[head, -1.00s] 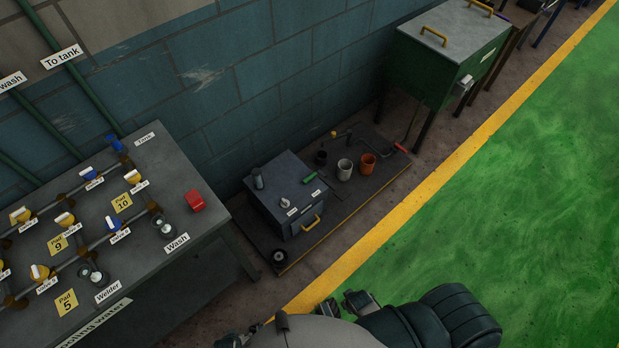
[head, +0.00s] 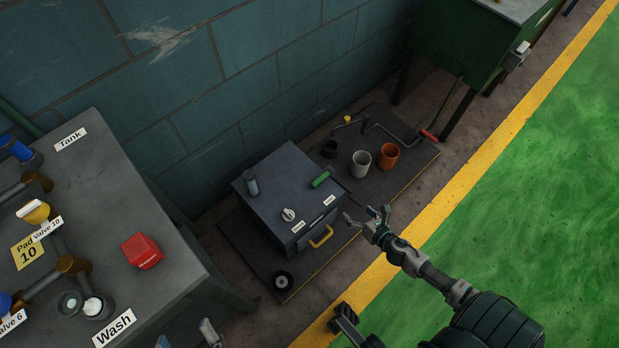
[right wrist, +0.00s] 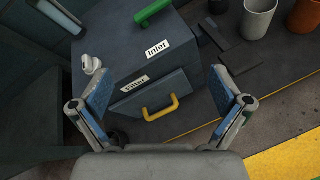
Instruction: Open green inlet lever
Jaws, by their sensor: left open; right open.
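The green inlet lever (head: 320,180) lies on top of a dark grey box (head: 275,180), near its right edge beside the "Inlet" label (head: 328,200). In the right wrist view the lever (right wrist: 152,10) is at the top edge, partly cut off. My right gripper (head: 366,214) is open and empty, to the right of the box and apart from the lever. Its two blue-padded fingers (right wrist: 160,85) spread wide in the right wrist view, with the box front beyond them. My left gripper (head: 188,337) is open at the bottom edge, partly cut off, near the grey bench.
The box also bears a white knob (head: 288,214), a grey cylinder (head: 251,184) and a yellow drawer handle (head: 320,236). A bench (head: 130,200) with valves stands left.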

